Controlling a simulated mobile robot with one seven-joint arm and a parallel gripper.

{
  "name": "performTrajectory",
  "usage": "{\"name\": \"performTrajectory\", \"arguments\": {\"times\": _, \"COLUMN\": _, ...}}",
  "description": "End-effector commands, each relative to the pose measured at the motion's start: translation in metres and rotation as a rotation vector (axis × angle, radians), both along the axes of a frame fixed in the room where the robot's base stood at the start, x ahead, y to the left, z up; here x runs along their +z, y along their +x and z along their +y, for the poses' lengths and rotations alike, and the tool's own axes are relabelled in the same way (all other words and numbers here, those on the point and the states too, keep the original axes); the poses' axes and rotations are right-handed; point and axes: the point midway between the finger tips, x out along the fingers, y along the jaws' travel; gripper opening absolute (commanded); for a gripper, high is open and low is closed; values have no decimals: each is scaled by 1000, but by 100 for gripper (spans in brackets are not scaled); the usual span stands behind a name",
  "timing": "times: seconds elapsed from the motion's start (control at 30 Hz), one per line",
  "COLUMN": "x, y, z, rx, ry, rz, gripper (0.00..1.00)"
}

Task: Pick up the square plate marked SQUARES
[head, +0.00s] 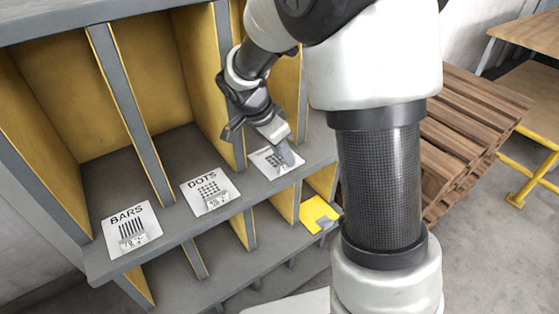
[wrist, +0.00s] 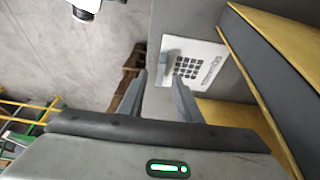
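The square white plate with a grid of small dark squares (head: 262,164) lies on the grey shelf ledge, right of the DOTS plate. In the wrist view the plate (wrist: 209,52) shows its grid, lettering too small to read and a raised grey tab (wrist: 172,52) at its left edge. My gripper (head: 286,154) is over the plate's right part and hides some of it. In the wrist view the two fingers of my gripper (wrist: 160,80) are apart, with nothing held between them. The fingertips are close to the tab; I cannot tell whether they touch it.
The BARS plate (head: 132,229) and the DOTS plate (head: 210,191) lie to the left on the same ledge. A yellow plate (head: 320,214) lies on the level below. Yellow dividers (head: 205,75) stand behind the ledge. Wooden pallets (head: 470,130) are at the right.

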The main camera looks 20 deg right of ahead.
Motion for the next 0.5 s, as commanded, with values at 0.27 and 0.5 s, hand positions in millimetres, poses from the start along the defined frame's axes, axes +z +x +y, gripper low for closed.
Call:
{"name": "performTrajectory", "arguments": {"times": 0.27, "x": -27, "y": 5, "z": -10, "rx": -1, "ry": 1, "rz": 1, "gripper": 31}}
{"name": "performTrajectory", "arguments": {"times": 0.5, "x": -27, "y": 5, "z": -10, "rx": -1, "ry": 1, "rz": 0, "gripper": 26}}
